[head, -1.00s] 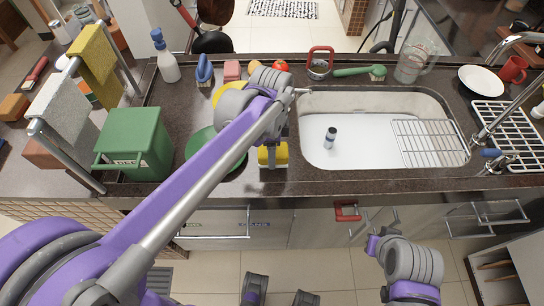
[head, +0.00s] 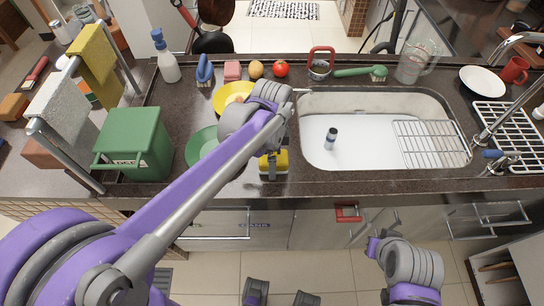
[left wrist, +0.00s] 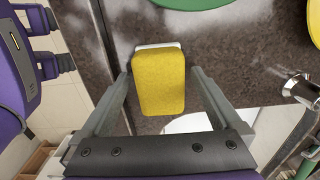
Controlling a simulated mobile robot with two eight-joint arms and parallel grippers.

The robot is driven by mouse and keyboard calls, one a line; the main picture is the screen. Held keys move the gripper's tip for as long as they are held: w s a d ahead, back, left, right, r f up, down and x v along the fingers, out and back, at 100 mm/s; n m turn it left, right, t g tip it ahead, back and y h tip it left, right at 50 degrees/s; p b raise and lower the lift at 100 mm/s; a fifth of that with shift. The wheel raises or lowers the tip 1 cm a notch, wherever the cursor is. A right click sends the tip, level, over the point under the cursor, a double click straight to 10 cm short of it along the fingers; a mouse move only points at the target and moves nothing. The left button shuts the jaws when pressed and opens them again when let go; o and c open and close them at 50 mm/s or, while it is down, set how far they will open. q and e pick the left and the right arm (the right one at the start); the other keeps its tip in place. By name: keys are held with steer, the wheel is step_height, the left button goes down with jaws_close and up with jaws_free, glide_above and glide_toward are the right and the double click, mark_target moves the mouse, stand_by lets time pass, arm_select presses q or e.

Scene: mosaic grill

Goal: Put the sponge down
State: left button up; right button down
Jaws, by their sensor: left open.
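The yellow sponge (head: 281,161) with a pale underside is at the counter's front edge, just left of the sink (head: 350,170). My left gripper (head: 271,166) reaches over it from above. In the left wrist view the sponge (left wrist: 158,85) lies between the two spread fingers of my left gripper (left wrist: 160,76), with a gap at each side. The dark countertop (left wrist: 220,50) shows behind it; whether the sponge touches the counter is hard to tell. My right arm shows at the lower right of the head view, but its gripper jaws are not visible.
A green bin (head: 135,140) is at the left. A small dark-and-white bottle (head: 331,137) and a wire rack (head: 425,142) are in the sink.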

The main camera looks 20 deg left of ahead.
arm_select(q)
step_height(320, 180, up, 12)
steer(key=p, duration=0.1)
steer(key=shift+r, duration=0.2)
stand_by(0.5)
